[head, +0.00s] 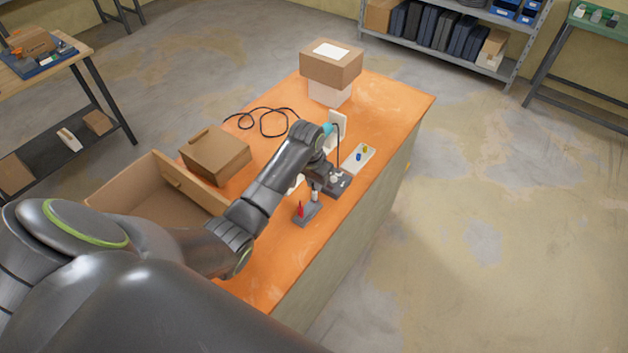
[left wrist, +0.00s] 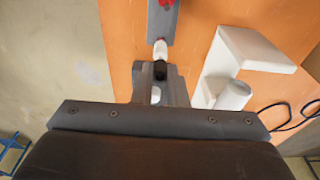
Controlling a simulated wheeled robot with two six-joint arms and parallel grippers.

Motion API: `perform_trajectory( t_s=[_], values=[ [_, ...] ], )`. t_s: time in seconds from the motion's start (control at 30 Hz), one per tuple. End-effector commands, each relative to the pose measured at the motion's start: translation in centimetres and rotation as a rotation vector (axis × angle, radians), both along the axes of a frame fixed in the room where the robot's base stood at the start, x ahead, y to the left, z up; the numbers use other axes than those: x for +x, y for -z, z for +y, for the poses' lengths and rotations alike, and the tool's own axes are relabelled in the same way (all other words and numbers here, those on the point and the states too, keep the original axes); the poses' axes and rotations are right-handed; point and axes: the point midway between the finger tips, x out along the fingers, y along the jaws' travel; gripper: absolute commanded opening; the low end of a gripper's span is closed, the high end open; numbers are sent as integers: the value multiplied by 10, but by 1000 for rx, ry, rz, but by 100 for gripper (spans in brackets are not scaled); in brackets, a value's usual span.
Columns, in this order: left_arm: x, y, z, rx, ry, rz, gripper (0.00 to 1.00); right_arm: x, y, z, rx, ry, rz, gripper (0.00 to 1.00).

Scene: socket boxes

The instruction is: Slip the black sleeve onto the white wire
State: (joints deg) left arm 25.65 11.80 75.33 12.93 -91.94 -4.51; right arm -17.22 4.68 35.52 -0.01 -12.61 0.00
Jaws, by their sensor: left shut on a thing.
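My left gripper (head: 315,185) points down over the orange table. In the left wrist view its fingers (left wrist: 159,76) are shut on the black sleeve (left wrist: 160,71). The white wire (left wrist: 160,51) stands at the sleeve's far end, in line with it, above a grey base (left wrist: 160,22). A white piece (left wrist: 155,95) shows between the fingers on the near side of the sleeve; it looks like the wire's end coming through, but the fingers hide the join. A red piece (head: 301,210) stands on the same grey base (head: 308,217). My right gripper is not in view.
A white bracket (left wrist: 250,50) stands close beside the gripper. Cardboard boxes (head: 214,155) and a black cable (head: 262,121) lie further off. The table's right front is clear.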

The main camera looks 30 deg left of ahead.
Motion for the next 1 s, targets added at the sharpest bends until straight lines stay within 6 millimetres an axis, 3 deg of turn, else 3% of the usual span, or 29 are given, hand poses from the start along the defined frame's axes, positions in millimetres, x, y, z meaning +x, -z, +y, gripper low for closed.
perform_trajectory(
  t_s=[0.43, 0.47, 0.6, 0.83, 0.97, 1.0],
  values=[
    [0, 4, 0, 0, 0, 0, 2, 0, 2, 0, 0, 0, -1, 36],
    [0, 4, 0, 0, 0, 0, 17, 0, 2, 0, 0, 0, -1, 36],
    [0, 4, 0, 0, 0, 0, 35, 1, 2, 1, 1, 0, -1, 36],
    [0, 4, 0, 0, 0, 0, 39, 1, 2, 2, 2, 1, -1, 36],
    [0, 4, 0, 0, 0, 0, 56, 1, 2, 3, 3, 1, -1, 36],
    [0, 4, 0, 0, 0, 0, 56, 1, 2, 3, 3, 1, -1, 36]
  ],
)
